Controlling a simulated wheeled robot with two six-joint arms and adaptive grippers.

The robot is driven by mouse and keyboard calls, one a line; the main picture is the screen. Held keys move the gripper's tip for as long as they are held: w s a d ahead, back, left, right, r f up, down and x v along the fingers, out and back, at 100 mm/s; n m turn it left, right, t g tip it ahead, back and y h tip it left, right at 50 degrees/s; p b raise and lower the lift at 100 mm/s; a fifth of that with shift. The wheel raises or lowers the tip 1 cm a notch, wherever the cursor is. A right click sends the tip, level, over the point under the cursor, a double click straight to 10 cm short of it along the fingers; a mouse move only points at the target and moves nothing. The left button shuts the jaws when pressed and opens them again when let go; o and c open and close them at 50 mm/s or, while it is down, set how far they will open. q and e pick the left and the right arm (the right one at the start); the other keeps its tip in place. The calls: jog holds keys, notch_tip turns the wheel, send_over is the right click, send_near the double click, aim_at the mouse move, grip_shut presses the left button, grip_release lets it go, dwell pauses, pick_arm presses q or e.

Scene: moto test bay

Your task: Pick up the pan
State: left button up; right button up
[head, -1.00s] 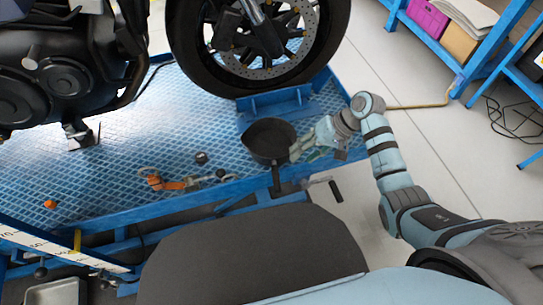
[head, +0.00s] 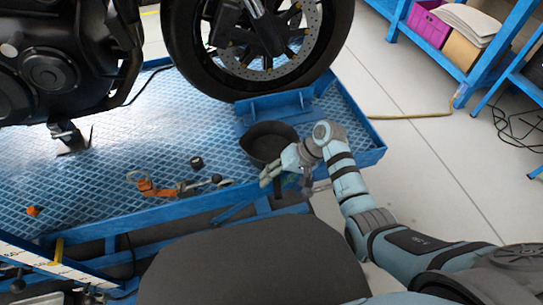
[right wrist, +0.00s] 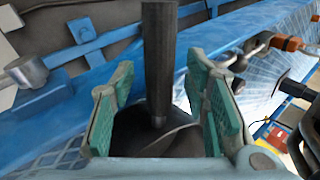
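The black pan (head: 271,136) sits on the blue textured platform (head: 110,197), below the motorcycle's front wheel. Its dark handle points toward me, past the platform's front edge, and is partly hidden by my right gripper in the head view. My right gripper (head: 267,177) is at the near side of the pan, by the handle. In the right wrist view, the handle (right wrist: 159,55) stands between the two open, green-padded fingers, with a gap on each side. The pan's bowl (right wrist: 150,142) shows partly below it. My left gripper is not in view.
An orange-ended tool (head: 150,188) and a small black cylinder (head: 196,162) lie left of the pan. The motorcycle wheel (head: 200,75) rises close behind it, with a blue wheel bracket (head: 275,107) at its base. Open floor lies to the right, before blue shelving (head: 487,57).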

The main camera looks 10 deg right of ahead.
grip_shut()
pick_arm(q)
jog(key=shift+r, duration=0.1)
pick_arm(e)
jog(key=shift+r, duration=0.1)
